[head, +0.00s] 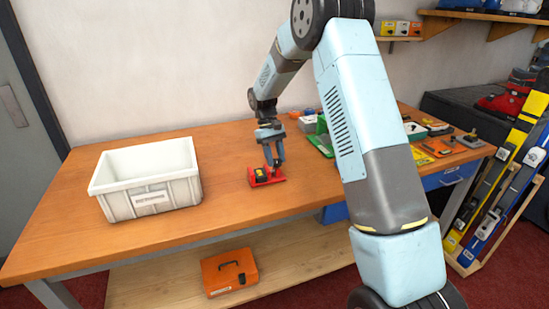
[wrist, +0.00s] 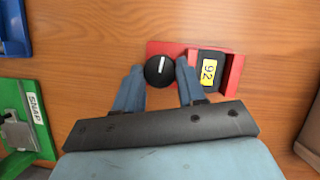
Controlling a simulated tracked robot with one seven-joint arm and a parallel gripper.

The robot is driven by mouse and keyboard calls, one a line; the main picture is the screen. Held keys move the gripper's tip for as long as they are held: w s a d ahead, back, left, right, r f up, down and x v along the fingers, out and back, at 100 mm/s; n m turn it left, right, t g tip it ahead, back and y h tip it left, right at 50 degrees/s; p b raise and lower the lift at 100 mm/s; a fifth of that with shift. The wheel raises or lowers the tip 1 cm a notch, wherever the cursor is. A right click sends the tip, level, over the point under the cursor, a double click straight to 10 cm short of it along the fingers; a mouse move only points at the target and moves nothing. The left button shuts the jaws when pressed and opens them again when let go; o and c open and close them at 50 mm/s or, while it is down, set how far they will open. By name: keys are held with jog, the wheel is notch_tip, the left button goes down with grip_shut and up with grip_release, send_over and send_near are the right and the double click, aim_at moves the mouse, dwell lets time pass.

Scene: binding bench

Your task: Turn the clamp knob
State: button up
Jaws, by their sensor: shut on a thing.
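The clamp knob is a black round knob (wrist: 159,71) with a white line on top, and the line stands nearly upright in the wrist view. It sits on the left part of a red clamp base (wrist: 229,75) that lies on the wooden bench. To its right is a dark block with a yellow label (wrist: 208,71) reading 92. My gripper (wrist: 160,74) is shut on the knob, one finger on each side. In the head view the red base (head: 270,181) is near the middle of the bench, with my gripper (head: 273,164) over it; the knob is hard to make out there.
A white bin (head: 147,182) stands to the left on the bench (head: 228,205). A green item (wrist: 22,115) and a blue one (wrist: 14,28) lie at the left in the wrist view. Several tools lie at the right of the bench. An orange case (head: 230,272) sits on the lower shelf.

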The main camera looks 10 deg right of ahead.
jog(key=shift+d+m+y, duration=0.15)
jog(key=shift+m+y, duration=0.25)
jog(key=shift+m, duration=0.8)
jog(key=o, duration=1.1)
jog(key=shift+c, duration=0.2)
jog(key=v, duration=1.3)
jog(key=shift+w+r, duration=0.25)
jog(key=shift+w, duration=0.05)
